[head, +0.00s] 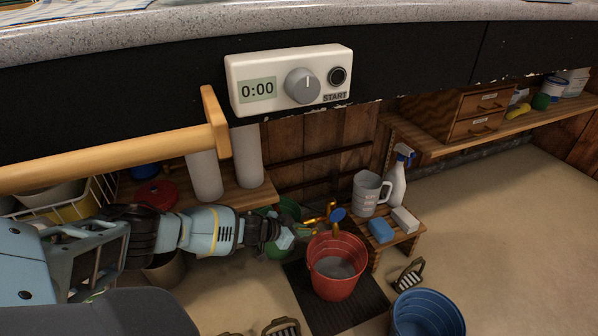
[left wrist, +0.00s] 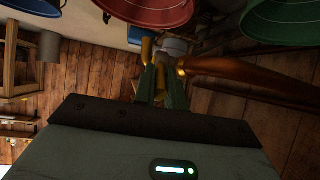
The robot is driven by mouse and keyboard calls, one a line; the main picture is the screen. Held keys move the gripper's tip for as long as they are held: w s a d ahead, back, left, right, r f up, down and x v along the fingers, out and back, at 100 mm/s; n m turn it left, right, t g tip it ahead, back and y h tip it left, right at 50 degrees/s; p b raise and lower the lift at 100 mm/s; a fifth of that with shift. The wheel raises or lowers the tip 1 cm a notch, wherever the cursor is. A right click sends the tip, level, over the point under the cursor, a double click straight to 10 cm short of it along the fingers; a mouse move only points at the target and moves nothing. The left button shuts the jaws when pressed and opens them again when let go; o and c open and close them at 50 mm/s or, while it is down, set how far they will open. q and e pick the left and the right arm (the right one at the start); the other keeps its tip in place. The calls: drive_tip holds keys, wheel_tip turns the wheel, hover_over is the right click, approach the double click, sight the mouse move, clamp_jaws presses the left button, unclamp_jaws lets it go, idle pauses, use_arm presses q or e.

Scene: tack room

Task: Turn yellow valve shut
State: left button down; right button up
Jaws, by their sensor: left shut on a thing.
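A brass-yellow tap assembly (head: 315,220) shows above the red bucket, with a round blue handle (head: 338,214) beside it. My left gripper (head: 286,236) reaches in from the left, close to the tap. In the left wrist view its two dark green fingers (left wrist: 161,88) are shut on a yellow piece (left wrist: 159,80), which looks like the yellow valve's handle. A copper-coloured pipe (left wrist: 245,82) runs right from the fingertips. The valve body is partly hidden by my gripper, and its turn angle cannot be told. My right gripper is not in view.
The red bucket (head: 352,282), grey inside, stands on a dark mat (head: 378,303). A small wooden stool (head: 408,240) holds a sponge, a jug and a spray bottle. A blue bucket (head: 425,318) stands front right. Open floor (head: 490,190) lies right. A counter with a timer (head: 290,80) overhangs above.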

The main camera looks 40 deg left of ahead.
use_arm(q)
drive_tip(key=shift+w+r, duration=0.1)
drive_tip(key=shift+r, duration=0.1)
idle(0.4)
drive_tip(key=c, duration=1.7)
unclamp_jaws()
drive_tip(key=shift+c, duration=0.2)
drive_tip(key=shift+f, duration=0.2)
